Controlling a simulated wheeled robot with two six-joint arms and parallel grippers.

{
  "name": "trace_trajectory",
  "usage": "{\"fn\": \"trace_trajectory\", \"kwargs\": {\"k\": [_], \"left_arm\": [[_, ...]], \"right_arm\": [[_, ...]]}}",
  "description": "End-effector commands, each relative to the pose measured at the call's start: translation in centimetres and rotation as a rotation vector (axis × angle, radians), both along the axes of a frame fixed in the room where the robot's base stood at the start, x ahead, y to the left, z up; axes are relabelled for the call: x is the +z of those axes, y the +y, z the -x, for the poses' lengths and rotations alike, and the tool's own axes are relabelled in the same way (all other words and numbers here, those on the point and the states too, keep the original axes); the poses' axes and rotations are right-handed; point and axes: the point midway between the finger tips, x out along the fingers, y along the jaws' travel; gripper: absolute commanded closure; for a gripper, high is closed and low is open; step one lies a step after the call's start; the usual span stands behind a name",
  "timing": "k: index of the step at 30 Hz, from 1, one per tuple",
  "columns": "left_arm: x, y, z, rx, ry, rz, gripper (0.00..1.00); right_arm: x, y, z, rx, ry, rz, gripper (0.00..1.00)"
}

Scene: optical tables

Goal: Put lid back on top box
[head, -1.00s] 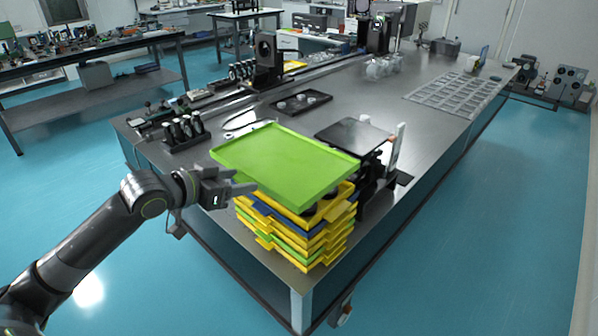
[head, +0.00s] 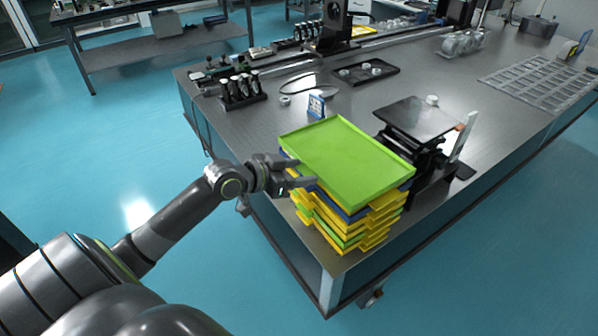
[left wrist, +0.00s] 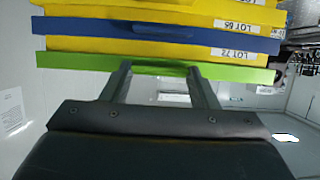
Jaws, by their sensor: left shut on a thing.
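The lid is a flat, bright green tray-like panel with a low rim (head: 345,158). It lies over the top of a stack of yellow, blue and green boxes (head: 352,232) at the near corner of the table. My left gripper (head: 303,175) is shut on the lid's left edge. In the left wrist view, which is upside down, the lid's green edge (left wrist: 80,62) crosses at the fingertips (left wrist: 160,70). A yellow box labelled LOT 72 (left wrist: 100,46) lies directly against it, with a blue one beyond. The top box's inside is hidden. My right gripper is not in view.
A black lift platform (head: 418,120) stands close right of the stack, with a white upright plate (head: 463,137) beside it. A small blue-and-white card (head: 316,105) stands behind the lid. A black bottle rack (head: 242,92) and a black tray (head: 366,73) are farther back.

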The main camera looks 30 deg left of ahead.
Motion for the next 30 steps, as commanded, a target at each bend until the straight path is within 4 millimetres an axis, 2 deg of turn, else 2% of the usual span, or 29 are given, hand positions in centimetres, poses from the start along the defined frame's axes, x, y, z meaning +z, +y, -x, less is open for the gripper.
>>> {"fn": "trace_trajectory", "kwargs": {"k": [3,9,10,15,24,30], "left_arm": [[-0.4,0.0,0.0,-0.001,-0.003,-0.001,0.87],[-0.4,0.0,0.0,-0.001,-0.003,-0.001,0.87],[-0.5,0.0,0.0,-0.001,-0.001,-0.002,0.45],[-0.4,0.0,0.0,-0.001,-0.001,-0.002,0.24],[-0.3,0.0,0.0,-0.001,-0.001,-0.002,0.24],[0.1,0.7,1.4,0.000,-0.001,-0.007,0.24]], "right_arm": [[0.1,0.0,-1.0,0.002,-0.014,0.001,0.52],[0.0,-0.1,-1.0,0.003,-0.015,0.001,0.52],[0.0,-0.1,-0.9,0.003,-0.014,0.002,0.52],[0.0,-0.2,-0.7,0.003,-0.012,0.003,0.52],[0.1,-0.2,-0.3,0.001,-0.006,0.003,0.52],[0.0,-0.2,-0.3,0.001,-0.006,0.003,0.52]]}}
